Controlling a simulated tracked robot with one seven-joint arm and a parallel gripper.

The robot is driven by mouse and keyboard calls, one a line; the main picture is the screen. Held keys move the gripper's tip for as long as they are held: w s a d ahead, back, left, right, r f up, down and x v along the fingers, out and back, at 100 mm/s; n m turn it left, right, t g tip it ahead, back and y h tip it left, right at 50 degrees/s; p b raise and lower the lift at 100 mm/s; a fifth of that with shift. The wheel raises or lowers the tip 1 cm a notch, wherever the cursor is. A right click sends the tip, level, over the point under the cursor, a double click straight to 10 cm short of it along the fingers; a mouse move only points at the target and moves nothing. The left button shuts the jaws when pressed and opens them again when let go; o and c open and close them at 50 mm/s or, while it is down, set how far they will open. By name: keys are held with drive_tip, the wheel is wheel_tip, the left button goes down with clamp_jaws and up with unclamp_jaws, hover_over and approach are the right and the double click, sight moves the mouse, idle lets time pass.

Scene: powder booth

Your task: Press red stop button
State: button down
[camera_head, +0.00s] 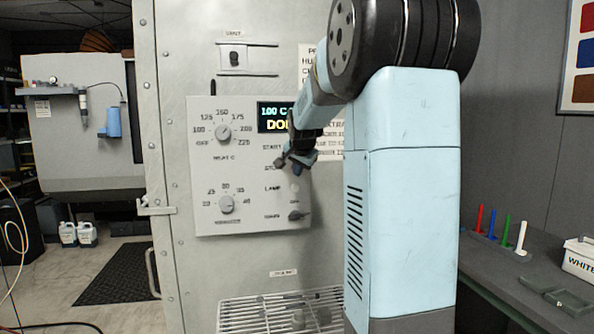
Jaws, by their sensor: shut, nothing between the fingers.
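A pale control panel (243,184) is fixed to the front of a grey cabinet. Its START and STOP labels show in the middle right of the panel. My gripper (284,165) is shut with nothing in it, in front of the panel beside these labels. The red stop button is not visible; my gripper and wrist cover the area right of the STOP label. I cannot tell whether the fingertips touch the panel.
A dial (223,133) and a lower dial (226,204) are on the panel's left. A lit display (275,116), partly hidden by my arm, reads "100 C". A small lamp switch (296,215) sits low right. A wire rack (270,314) is below. A bench (490,262) with coloured pegs stands right.

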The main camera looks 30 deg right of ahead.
drive_tip(key=shift+w, duration=0.15)
drive_tip(key=shift+w+d+r, duration=0.1)
drive_tip(key=shift+w, duration=0.2)
drive_tip(key=shift+w+d, duration=0.15)
drive_tip(key=shift+w, duration=0.3)
idle(1.0)
drive_tip(key=shift+s, duration=0.2)
drive_tip(key=shift+s+a, duration=0.25)
drive_tip(key=shift+s, duration=0.4)
drive_tip(key=shift+s+a, duration=0.25)
drive_tip(key=shift+s, duration=0.55)
drive_tip(key=shift+s+a, duration=0.2)
drive_tip(key=shift+s, duration=0.6)
drive_tip(key=shift+s+a, duration=0.25)
drive_tip(key=shift+s, duration=0.55)
